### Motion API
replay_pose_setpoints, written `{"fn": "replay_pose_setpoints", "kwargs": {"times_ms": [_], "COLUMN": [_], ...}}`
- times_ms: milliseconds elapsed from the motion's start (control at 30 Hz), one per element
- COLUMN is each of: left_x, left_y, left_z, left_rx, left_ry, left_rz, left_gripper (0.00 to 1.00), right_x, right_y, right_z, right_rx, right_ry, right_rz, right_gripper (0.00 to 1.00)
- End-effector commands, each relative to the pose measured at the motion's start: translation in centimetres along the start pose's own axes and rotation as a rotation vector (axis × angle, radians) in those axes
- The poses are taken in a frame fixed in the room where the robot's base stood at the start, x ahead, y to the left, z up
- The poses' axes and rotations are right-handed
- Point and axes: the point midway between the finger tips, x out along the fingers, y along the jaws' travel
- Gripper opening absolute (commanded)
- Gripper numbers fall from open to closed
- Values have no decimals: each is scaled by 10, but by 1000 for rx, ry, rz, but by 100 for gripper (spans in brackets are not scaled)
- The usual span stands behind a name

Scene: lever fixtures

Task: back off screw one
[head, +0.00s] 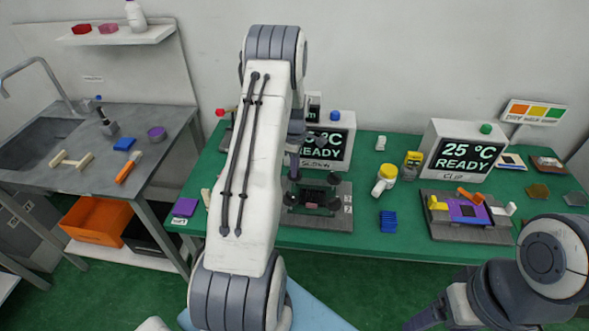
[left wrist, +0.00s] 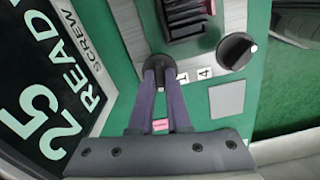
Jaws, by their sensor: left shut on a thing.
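The screw fixture (head: 335,218) is a grey plate with several black knobs, on the green table in the head view, partly hidden behind my left arm. In the left wrist view, screw one is a black round knob (left wrist: 158,64) beside the label 1. My left gripper (left wrist: 161,76) is shut on this knob, with a dark purple finger on each side. In the head view my left gripper (head: 294,168) is mostly behind the arm. Another black knob (left wrist: 236,50) with a white mark sits beside the label 4. The screw display (head: 330,140) is partly covered; the wrist view shows "25" and "READY".
To the right stand a clip display (head: 462,150) reading "25 °C READY" and a clip fixture (head: 470,215) with a purple plate. A yellow-lidded white bottle (head: 384,178) and blue pieces (head: 388,222) lie between the fixtures. My right arm is at lower right.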

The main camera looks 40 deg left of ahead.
Motion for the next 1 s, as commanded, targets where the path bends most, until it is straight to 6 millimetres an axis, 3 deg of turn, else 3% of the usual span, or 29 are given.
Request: {"fn": "replay_pose_setpoints", "kwargs": {"times_ms": [700, 1000], "left_x": [0, 0], "left_y": [-2, -2], "left_z": [-4, -4], "left_rx": [-672, -878], "left_ry": [5, 6], "left_rz": [-2, -3], "left_gripper": [0, 0], "right_x": [10, 12], "right_y": [1, 1], "right_z": [0, 1], "right_rx": [0, 0], "right_ry": [0, 0], "right_rz": [0, 0], "right_gripper": [78, 78]}}
